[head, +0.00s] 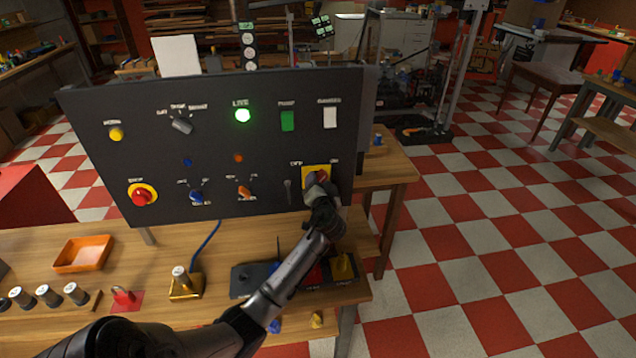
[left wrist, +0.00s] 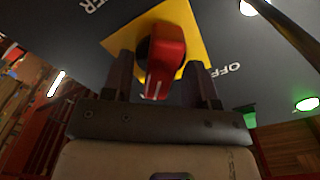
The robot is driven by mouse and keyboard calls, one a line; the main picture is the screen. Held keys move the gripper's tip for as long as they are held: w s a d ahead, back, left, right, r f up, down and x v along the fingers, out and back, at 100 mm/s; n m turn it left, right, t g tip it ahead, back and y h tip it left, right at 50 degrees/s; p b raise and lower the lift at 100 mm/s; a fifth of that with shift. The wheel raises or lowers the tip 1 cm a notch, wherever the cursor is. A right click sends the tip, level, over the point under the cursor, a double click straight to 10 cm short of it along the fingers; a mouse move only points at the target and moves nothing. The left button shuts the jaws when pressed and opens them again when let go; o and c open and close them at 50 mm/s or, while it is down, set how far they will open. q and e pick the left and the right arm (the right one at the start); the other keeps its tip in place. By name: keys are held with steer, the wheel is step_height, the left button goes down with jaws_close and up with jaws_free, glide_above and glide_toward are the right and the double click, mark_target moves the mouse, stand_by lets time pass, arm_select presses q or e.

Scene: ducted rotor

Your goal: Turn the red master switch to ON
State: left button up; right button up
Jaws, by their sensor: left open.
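The red master switch (head: 320,177) is a knob on a yellow plate (head: 308,169) at the lower right of the dark upright panel (head: 225,140). In the left wrist view the red knob (left wrist: 166,52) shows a white mark at its near end. An OFF label (left wrist: 224,72) is printed beside the yellow plate (left wrist: 178,12). My left gripper (head: 319,188) is at the switch, and in the left wrist view its open fingers (left wrist: 163,72) stand on either side of the knob. I cannot tell whether they touch it. My right gripper is not in view.
The panel also bears a lit green lamp (head: 242,115), a red push button (head: 142,195), a blue knob (head: 196,196) and an orange knob (head: 245,192). An orange tray (head: 83,254) and several small parts lie on the wooden bench below. The checkered floor at right is largely clear.

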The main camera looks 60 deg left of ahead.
arm_select(q)
steer(key=shift+w+a, duration=0.1)
steer(key=shift+a, duration=0.25)
steer(key=shift+c, duration=0.5)
steer(key=c, duration=0.8)
steer(key=shift+m+p, duration=0.4)
steer(key=shift+m, duration=0.1)
steer(key=o, duration=0.9)
steer(key=shift+d, duration=0.1)
steer(key=v, duration=1.3)
steer(key=shift+s+d, duration=0.2)
steer(key=shift+d, duration=0.1)
